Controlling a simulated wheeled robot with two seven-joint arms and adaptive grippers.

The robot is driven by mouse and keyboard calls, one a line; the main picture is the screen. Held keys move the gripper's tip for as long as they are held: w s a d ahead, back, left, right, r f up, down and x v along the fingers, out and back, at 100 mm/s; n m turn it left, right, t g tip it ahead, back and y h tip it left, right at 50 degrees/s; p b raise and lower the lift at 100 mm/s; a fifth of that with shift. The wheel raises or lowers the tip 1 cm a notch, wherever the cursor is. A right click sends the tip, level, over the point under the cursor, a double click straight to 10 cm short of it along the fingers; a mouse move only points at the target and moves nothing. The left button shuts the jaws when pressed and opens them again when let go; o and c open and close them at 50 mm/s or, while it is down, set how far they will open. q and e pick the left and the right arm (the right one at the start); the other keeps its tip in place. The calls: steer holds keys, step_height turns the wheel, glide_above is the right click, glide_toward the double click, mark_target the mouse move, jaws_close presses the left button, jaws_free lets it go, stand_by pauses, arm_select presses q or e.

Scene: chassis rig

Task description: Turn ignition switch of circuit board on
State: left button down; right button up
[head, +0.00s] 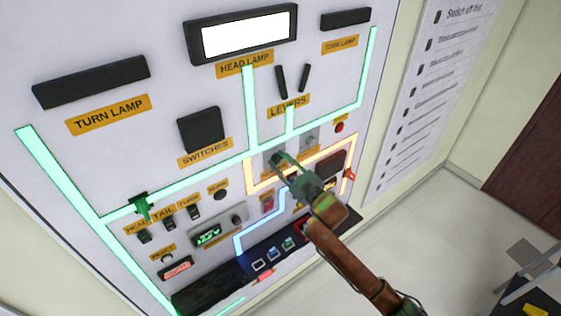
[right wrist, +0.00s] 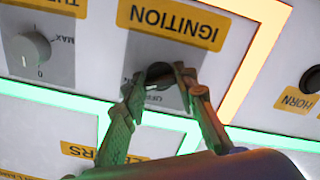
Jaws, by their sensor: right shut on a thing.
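The circuit board (head: 180,95) is an upright white panel that fills the left and middle of the head view. My right gripper (head: 279,158) reaches the board right of centre and covers the ignition switch there. In the right wrist view the ignition switch (right wrist: 160,72) is a dark round knob on a grey plate, under an upside-down orange IGNITION label (right wrist: 179,22). The two fingertips of the right gripper (right wrist: 159,84) are on either side of the knob, shut on it. The fingers hide part of the knob and its position markings. My left gripper is not in view.
Green, orange and blue lit strips run over the board. The head lamp panel (head: 244,35) glows white. A green lever switch (head: 141,206) and a red one (head: 348,174) stand out from the board. A grey dial (right wrist: 29,50) and the horn button (right wrist: 311,79) flank the ignition.

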stand_by(0.3)
steer(key=o, duration=1.1)
steer(key=v, duration=1.2)
